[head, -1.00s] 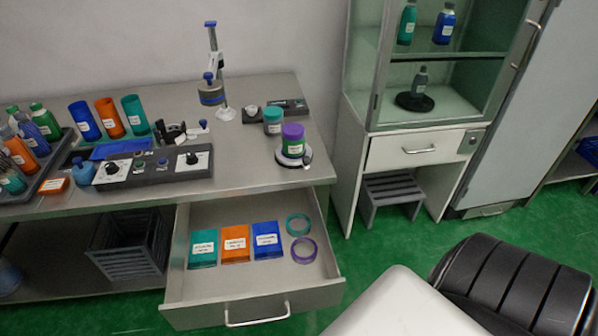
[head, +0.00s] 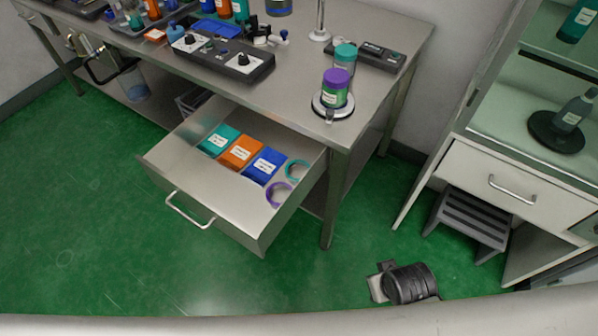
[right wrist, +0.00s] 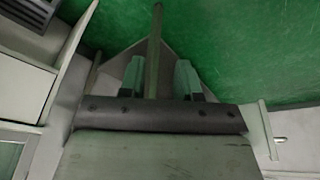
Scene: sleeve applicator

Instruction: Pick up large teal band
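The teal band (head: 288,165) lies in the right end of the open drawer (head: 178,179) in the head view, beside a blue packet (head: 264,166). A purple band (head: 270,190) lies just in front of it. My right gripper (right wrist: 160,80) shows in the right wrist view with its two fingers apart and nothing between them that it grips; green floor is beyond. It is away from the bands. My left gripper is not in view.
A cabinet (head: 490,185) and grey step stool (head: 468,222) stand right.

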